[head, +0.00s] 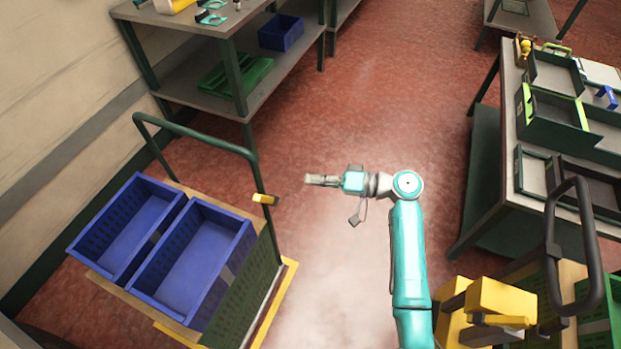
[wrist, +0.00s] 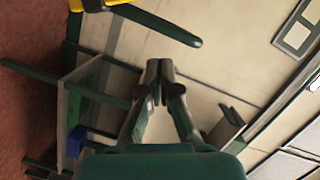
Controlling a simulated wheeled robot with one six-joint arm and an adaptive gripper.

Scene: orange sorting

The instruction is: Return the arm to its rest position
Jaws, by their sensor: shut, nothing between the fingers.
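My teal arm (head: 408,255) reaches up from the bottom of the head view and bends left at its elbow. My gripper (head: 308,180) points left over the open red floor, right of the cart handle. Its fingers are together and empty. In the wrist view the gripper (wrist: 159,68) also shows its two fingertips touching, with a pale wall behind them. No orange is in view.
A cart with two blue crates (head: 125,228) (head: 238,228) and a green handle (head: 190,137) stands at the left. A shelf table (head: 258,32) is at the back. A workbench with trays (head: 510,110) stands at the right. The floor (head: 340,110) between is clear.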

